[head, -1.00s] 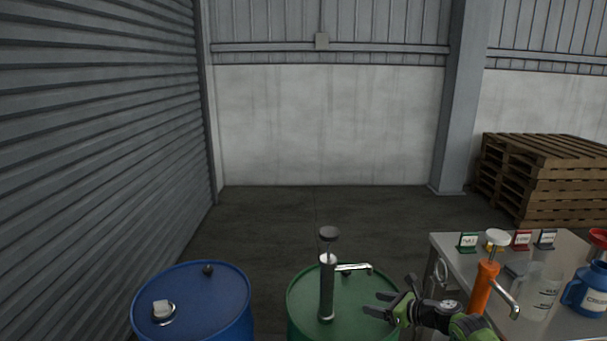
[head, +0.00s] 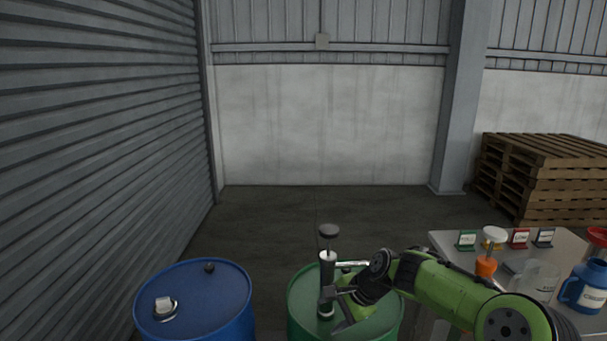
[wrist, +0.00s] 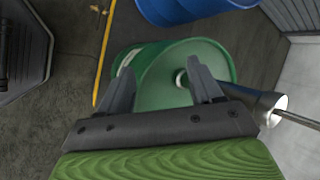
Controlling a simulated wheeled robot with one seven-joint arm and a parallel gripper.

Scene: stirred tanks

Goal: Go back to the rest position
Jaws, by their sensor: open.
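My gripper (head: 337,312) is open, with its two fingers spread near the steel pump on the green drum (head: 302,297). In the head view one finger overlaps the pump tube (head: 327,272); I cannot tell whether they touch. In the wrist view the gripper (wrist: 160,85) shows both fingers apart over the green drum (wrist: 160,78), with nothing between the tips that I can see held. The grey pump body (wrist: 255,103) lies just beside the right finger. My green arm reaches in from the right, above the table.
A blue drum (head: 215,290) with a white cap stands left of the green one. The steel table (head: 460,262) at right holds an orange pump (head: 486,266), a clear beaker (head: 540,280), a blue jug (head: 587,290) and small label signs. Pallets (head: 550,180) are stacked behind.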

